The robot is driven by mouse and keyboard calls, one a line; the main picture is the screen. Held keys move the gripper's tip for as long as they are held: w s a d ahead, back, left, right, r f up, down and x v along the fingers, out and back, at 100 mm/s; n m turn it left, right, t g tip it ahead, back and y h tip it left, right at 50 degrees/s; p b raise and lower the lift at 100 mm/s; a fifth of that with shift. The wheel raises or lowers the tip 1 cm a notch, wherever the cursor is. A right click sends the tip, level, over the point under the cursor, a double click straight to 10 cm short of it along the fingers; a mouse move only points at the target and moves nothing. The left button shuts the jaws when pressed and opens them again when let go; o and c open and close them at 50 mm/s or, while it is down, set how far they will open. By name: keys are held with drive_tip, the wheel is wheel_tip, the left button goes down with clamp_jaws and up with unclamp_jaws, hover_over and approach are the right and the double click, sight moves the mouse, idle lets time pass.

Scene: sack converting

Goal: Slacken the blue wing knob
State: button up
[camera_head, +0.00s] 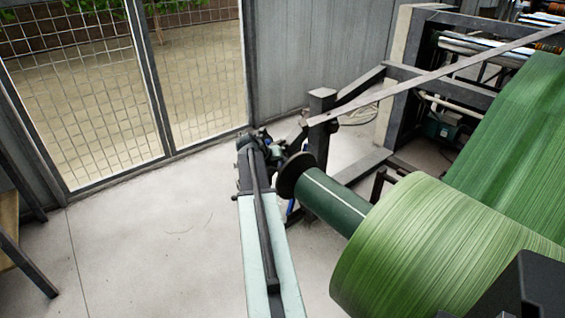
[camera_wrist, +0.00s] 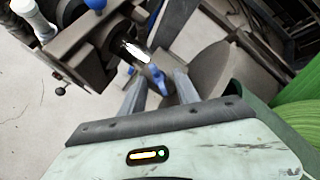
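The blue wing knob (camera_wrist: 157,79) shows in the wrist view at the end of a bright metal shaft (camera_wrist: 137,51). My gripper (camera_wrist: 160,82) has its two grey fingers apart, one on each side of the knob. Gaps seem to show between the knob and both fingers, so I see no clear grip on it. In the head view my arm reaches forward to the roll's shaft end, and I cannot make out the knob or the fingertips there.
A dark flange (camera_head: 292,174) and green core (camera_head: 335,205) lead to the big green roll (camera_head: 430,250), close right of my arm. Another blue part (camera_wrist: 96,4) shows at the wrist view's top. A dark frame (camera_head: 400,100) stands behind. Floor (camera_head: 150,250) on the left is clear.

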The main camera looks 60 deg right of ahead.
drive_tip(key=p+v, duration=0.5)
drive_tip(key=v, duration=0.2)
drive_tip(key=shift+a+r, duration=0.2)
drive_tip(key=shift+r, duration=0.05)
